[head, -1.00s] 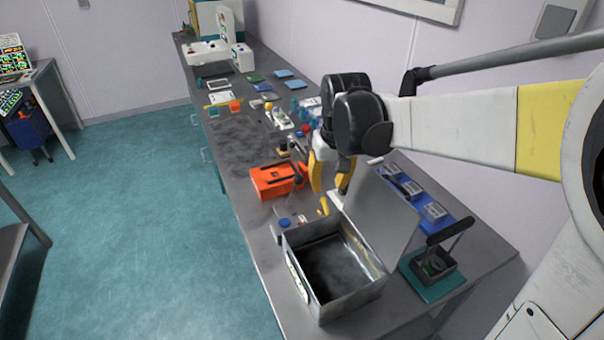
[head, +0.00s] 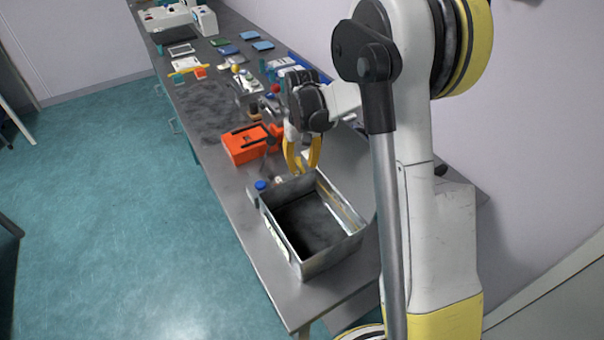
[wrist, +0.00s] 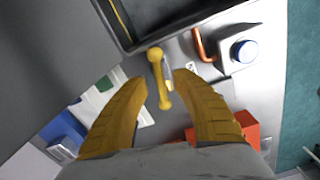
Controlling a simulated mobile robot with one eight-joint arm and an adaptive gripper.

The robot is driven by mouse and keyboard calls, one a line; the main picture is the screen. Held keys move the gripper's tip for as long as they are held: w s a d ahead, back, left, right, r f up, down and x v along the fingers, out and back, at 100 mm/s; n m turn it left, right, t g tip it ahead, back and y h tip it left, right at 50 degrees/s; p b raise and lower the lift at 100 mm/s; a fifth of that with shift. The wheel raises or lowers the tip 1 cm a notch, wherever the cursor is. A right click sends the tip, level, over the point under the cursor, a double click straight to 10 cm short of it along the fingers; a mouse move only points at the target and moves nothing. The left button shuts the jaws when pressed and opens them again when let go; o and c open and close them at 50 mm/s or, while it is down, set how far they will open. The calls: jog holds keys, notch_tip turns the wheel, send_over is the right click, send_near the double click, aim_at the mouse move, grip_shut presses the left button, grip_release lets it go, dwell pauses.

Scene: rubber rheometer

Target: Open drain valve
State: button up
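A yellow lever with rounded ends, likely the drain valve handle (wrist: 156,65), shows in the wrist view beside the wall of an open metal tank (wrist: 122,30). The tank (head: 355,243) stands near the front of the bench in the head view. My gripper (wrist: 162,77) has its yellow fingers apart, one on each side of the lever in the picture. I cannot tell whether they touch it. In the head view my gripper (head: 301,172) points down just behind the tank's far wall, and the lever is not clearly visible there.
A blue button on a grey box (wrist: 244,50) and an orange bent pipe (wrist: 203,45) sit close to the lever. An orange box (head: 245,145) stands on the bench behind the tank. The tank's raised lid (head: 352,170) is close to my gripper's right.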

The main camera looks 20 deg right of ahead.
jog(key=shift+f, duration=1.25)
grip_shut()
jog(key=shift+n+b, duration=0.3)
jog(key=shift+n, duration=1.1)
grip_release()
